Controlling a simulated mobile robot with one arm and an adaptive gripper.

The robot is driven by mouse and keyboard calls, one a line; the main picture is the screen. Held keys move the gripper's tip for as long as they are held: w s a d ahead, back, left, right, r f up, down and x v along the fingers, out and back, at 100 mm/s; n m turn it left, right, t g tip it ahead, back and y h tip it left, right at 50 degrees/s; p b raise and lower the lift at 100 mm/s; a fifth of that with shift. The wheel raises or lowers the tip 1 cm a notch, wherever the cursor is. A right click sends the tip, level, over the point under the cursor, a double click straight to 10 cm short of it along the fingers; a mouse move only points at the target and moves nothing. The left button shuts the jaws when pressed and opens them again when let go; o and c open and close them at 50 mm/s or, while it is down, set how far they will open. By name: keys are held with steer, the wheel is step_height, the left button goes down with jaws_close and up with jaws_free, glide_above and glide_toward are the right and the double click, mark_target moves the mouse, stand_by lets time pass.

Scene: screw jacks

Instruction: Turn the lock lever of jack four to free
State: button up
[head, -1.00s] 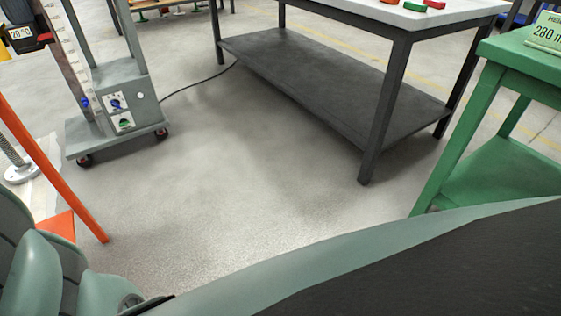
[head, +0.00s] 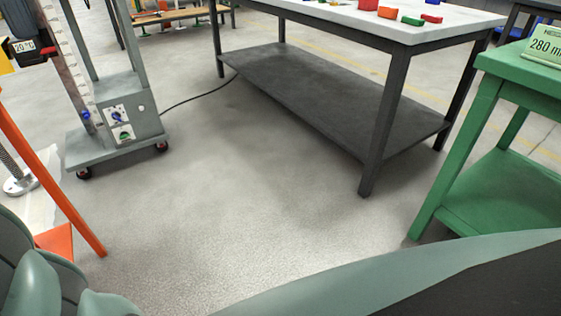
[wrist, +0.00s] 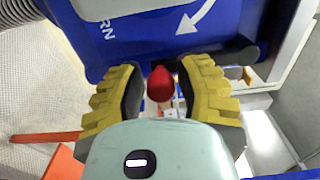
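In the wrist view, my gripper (wrist: 160,76) has yellow fingers with dark pads, standing apart. A red rounded knob (wrist: 161,84) shows between the fingers, with a visible gap on each side. Just beyond the fingertips is a blue body (wrist: 150,40) with a white curved arrow and part of a white label. I cannot tell which jack the knob belongs to. In the head view, a threaded metal post on a round white base (head: 20,185) stands at the left edge. My gripper is not in the head view.
A grey wheeled cart (head: 130,108) stands at left, trailing a cable. An orange leg (head: 60,185) is near front left. A dark-framed bench (head: 375,125) with coloured blocks on top is at centre right, and a green table (head: 465,120) at right. The floor between is clear.

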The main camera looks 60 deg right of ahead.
steer(key=shift+o, duration=1.4)
steer(key=v, duration=1.2)
